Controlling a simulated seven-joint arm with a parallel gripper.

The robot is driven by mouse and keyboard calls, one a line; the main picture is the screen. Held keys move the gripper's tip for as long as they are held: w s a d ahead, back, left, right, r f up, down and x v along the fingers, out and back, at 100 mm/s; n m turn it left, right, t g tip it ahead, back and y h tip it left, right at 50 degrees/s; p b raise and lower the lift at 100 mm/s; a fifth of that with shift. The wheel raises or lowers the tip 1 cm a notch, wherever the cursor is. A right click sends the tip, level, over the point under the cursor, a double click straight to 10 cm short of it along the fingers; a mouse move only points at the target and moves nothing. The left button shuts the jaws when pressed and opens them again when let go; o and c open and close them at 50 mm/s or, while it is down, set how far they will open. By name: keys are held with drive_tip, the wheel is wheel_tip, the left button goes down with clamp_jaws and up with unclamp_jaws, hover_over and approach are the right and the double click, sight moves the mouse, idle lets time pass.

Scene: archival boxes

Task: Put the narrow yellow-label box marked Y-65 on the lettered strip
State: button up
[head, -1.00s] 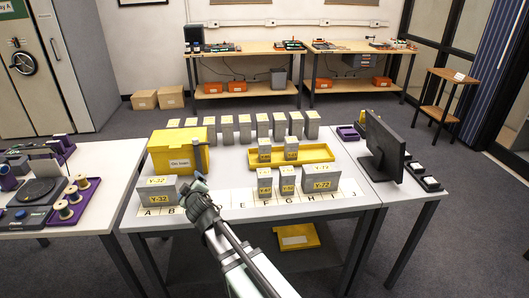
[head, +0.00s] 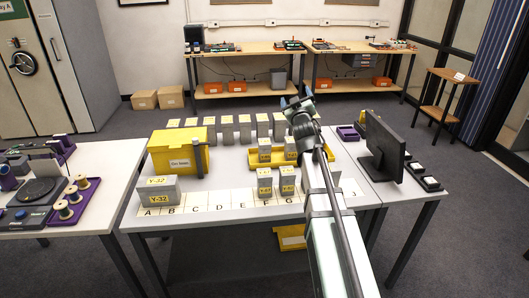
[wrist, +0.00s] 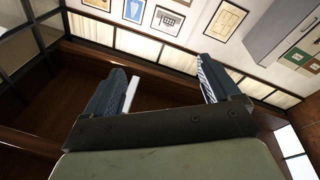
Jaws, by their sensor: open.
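The lettered strip (head: 222,201) runs along the table's front edge. A wide grey box marked Y-32 (head: 157,191) stands at its left end. Two narrow yellow-label boxes, a left one (head: 264,184) and a right one (head: 288,182), stand near F and G. Two more narrow boxes, one left (head: 264,151) and one right (head: 290,149), stand in the yellow tray (head: 252,158). I cannot read Y-65 on any narrow box. My gripper (head: 297,101) is open and empty, raised beyond the tray; its spread fingers show in the wrist view (wrist: 166,88).
A yellow bin (head: 172,158) stands at the back left, with a row of grey boxes (head: 227,130) along the back. A monitor (head: 384,145) stands at the right. My arm hides most of the Y-72 box and the strip's right part. The strip's C–E stretch is clear.

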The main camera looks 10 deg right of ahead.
drive_tip(key=w+d+r+m+h, duration=0.1)
drive_tip(key=d+r+m, duration=0.1)
drive_tip(key=d, duration=0.5)
drive_tip(key=m+g+y, duration=0.1)
drive_tip(key=m+g, duration=0.1)
drive_tip(key=g, duration=0.2)
hover_over(264, 141)
drive_tip(key=s+d, duration=0.5)
drive_tip(key=d, duration=0.4)
wheel_tip(264, 141, down, 16)
drive_tip(key=f, duration=0.1)
drive_tip(key=a+f+g, duration=0.1)
drive_tip(key=a+f, duration=0.2)
drive_tip(key=w+a+f+y, duration=0.1)
drive_tip(key=a+f, duration=0.2)
drive_tip(key=f, duration=0.1)
drive_tip(key=w+a+f+g, duration=0.1)
drive_tip(key=a+f, duration=0.2)
drive_tip(key=shift+f+m+g+y, duration=0.3)
drive_tip(key=shift+f+m+y, duration=0.1)
drive_tip(key=shift+x, duration=2.55)
drive_tip(key=shift+r, duration=0.1)
drive_tip(key=c, duration=1.2)
